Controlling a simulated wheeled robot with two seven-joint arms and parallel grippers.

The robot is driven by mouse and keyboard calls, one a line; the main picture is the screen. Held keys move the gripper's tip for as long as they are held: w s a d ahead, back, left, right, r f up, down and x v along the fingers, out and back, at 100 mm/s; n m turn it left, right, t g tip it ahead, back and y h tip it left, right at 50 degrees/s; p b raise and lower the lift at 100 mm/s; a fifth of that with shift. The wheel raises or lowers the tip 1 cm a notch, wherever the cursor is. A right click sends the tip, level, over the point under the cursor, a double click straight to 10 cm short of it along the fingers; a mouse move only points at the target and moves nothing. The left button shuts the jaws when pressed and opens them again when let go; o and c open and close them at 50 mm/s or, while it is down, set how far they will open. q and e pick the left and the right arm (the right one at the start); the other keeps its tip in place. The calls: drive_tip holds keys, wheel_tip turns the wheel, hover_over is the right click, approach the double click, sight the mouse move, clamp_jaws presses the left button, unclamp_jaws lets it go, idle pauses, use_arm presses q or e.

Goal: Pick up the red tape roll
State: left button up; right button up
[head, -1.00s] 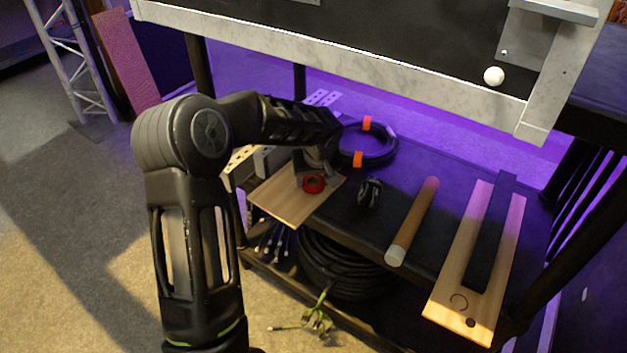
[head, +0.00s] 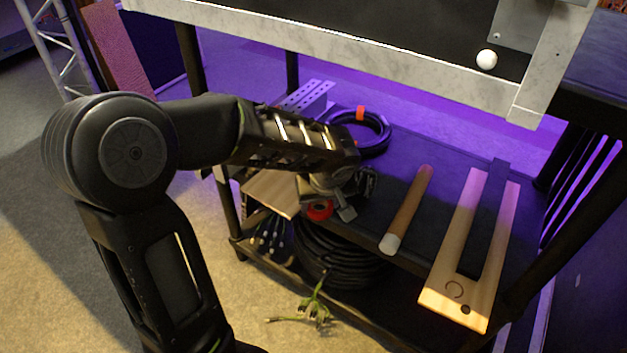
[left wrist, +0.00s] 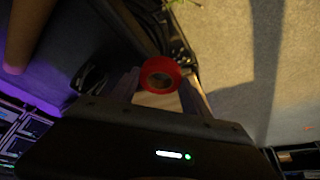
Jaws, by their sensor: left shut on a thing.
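The red tape roll (head: 319,210) is between the fingers of my left gripper (head: 326,206), at the front edge of the cart's middle shelf. In the left wrist view the red roll (left wrist: 160,75) shows its open ring face, with a finger on each side of it. My left gripper (left wrist: 158,84) is shut on the roll. In the head view part of the roll is hidden by the gripper. I cannot tell how far it is above the shelf. My right gripper is not in view.
A wooden board (head: 270,192) lies left of the roll. A coiled black cable with orange ties (head: 360,114) is behind, a brown tube (head: 408,212) and a forked wooden piece (head: 455,290) to the right. The cart's upper frame (head: 340,62) overhangs the shelf. A cable coil (head: 335,260) lies below.

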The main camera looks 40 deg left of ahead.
sight(323, 217)
use_arm(q)
drive_tip(key=shift+s+d, duration=1.15)
drive_tip(key=shift+d, duration=0.05)
